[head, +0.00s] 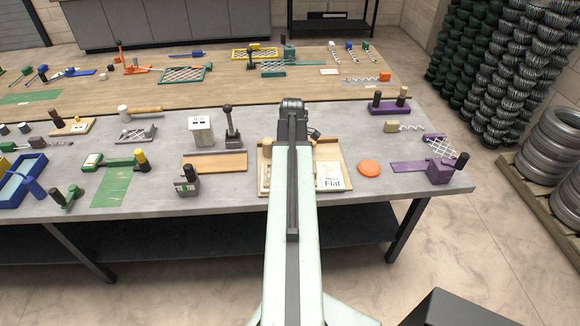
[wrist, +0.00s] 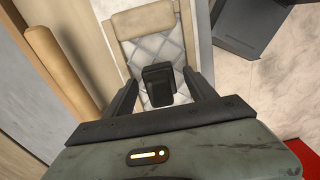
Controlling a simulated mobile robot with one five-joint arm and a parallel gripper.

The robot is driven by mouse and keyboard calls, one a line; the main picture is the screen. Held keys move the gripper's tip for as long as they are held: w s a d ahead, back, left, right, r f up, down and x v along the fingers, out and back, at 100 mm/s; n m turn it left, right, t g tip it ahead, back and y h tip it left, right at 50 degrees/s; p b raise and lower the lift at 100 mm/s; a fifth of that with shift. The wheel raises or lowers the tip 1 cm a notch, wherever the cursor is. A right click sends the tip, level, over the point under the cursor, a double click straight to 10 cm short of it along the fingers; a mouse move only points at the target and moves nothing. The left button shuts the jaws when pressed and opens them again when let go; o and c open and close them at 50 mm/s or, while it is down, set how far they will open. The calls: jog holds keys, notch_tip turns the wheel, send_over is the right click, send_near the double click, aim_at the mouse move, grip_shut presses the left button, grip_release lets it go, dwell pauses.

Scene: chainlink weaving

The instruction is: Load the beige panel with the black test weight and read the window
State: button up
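A beige panel (wrist: 145,24) with a silver diamond mesh shows in the wrist view below my gripper (wrist: 160,78). A black block (wrist: 158,76), which looks like the black test weight, stands over the mesh between my two fingers. Gaps show on both sides of it, so the gripper looks open around it; whether the block rests on the mesh I cannot tell. In the head view my arm covers most of a beige-framed board (head: 264,156), and my fingers are hidden. No window can be made out on the panel.
A card reading "Flat" (head: 331,178) lies at the board's right, with an orange disc (head: 369,168) beyond. A wooden board (head: 215,163), a grey box with a black knob (head: 187,187) and a black-handled lever (head: 232,128) stand left. A purple fixture (head: 440,171) sits right.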

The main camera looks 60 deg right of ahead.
notch_tip(320, 180, up, 8)
jog(key=p, duration=0.8)
jog(key=shift+s+d, duration=0.1)
jog(key=shift+f, duration=0.1)
